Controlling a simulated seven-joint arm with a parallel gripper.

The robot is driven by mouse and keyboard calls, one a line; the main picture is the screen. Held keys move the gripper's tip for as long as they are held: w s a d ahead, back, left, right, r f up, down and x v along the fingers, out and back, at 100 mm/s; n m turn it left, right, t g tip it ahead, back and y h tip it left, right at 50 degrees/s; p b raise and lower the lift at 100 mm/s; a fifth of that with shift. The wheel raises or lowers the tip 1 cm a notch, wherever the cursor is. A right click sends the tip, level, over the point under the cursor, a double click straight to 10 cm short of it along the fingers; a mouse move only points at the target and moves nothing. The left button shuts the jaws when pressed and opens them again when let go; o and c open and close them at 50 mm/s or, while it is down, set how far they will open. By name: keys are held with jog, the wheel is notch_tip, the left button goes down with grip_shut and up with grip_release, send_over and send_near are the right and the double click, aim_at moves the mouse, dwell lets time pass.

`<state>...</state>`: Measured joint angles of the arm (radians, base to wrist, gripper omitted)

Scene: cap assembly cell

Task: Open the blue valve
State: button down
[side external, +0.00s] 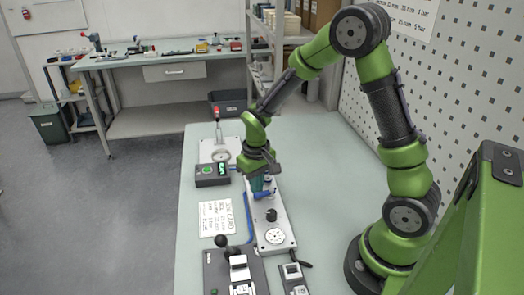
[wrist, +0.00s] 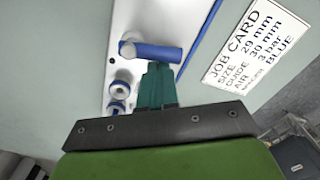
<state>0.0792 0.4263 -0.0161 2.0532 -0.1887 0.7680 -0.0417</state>
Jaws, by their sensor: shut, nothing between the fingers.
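The blue valve handle (wrist: 155,52) shows in the wrist view, a blue bar lying sideways with a white pivot at its left end, mounted on a white panel (wrist: 190,12). My gripper (wrist: 158,70) has its teal fingers together with nothing between them. The fingertips are right at the lower edge of the handle; I cannot tell if they touch it. In the side view my gripper (side external: 259,184) is low over the far part of the white panel (side external: 285,222), where a bit of blue shows below the fingers and the valve is mostly hidden.
A job card (side external: 215,217) lies left of the panel; it reads BLUE in the wrist view (wrist: 257,45). A green-buttoned box (side external: 211,175) and a red-topped lever (side external: 217,113) stand farther back. A black-knobbed fixture (side external: 225,243) is near the front. Two small blue-ringed fittings (wrist: 118,98) sit below the handle.

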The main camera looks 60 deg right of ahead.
jog(key=shift+s+a, duration=0.45)
jog(key=shift+a, duration=0.1)
dwell(0.5)
jog(key=shift+s+a, duration=0.3)
jog(key=shift+s, duration=0.05)
